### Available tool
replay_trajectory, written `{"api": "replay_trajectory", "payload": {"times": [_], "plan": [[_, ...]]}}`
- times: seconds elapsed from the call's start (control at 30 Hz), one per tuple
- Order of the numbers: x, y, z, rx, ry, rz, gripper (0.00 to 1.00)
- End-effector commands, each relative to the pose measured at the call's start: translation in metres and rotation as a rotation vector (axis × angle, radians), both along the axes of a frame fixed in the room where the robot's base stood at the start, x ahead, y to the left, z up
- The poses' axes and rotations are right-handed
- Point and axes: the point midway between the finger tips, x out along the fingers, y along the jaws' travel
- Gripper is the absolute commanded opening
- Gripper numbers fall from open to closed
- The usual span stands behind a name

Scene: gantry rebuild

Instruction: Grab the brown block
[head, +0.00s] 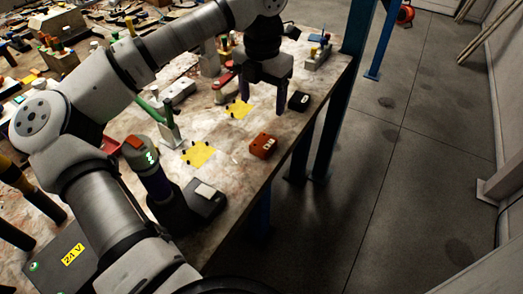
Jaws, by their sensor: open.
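The brown block (263,146) is a small reddish-brown box with pale marks on one side. It lies on the worn workbench (228,172) close to its right edge. My gripper (264,98) points down above the bench, farther back than the block. Its two fingers are apart, with nothing seen between them. The block is clear of the fingers and is not hidden.
A small black block (299,101) lies right of my gripper. A blue post (357,28) rises at the bench's right edge. Clutter fills the back left.

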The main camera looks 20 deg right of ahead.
Motion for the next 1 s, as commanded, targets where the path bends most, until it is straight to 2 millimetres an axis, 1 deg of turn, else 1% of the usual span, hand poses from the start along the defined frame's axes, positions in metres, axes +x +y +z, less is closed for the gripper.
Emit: {"api": "replay_trajectory", "payload": {"times": [0.2, 0.3, 0.4, 0.57, 0.67, 0.83, 1.0], "plan": [[-0.001, 0.0, -0.041, -0.001, 0.004, -0.002, 0.71], [-0.001, 0.0, -0.058, 0.0, 0.004, 0.0, 0.71], [-0.001, 0.0, -0.069, 0.0, 0.002, -0.001, 0.71], [-0.001, -0.001, -0.077, 0.0, 0.002, 0.0, 0.71], [-0.003, -0.002, -0.088, -0.001, 0.004, -0.001, 0.71], [-0.004, -0.003, -0.113, 0.0, 0.005, 0.0, 0.71], [-0.003, -0.004, -0.126, 0.0, 0.002, 0.0, 0.71]]}}
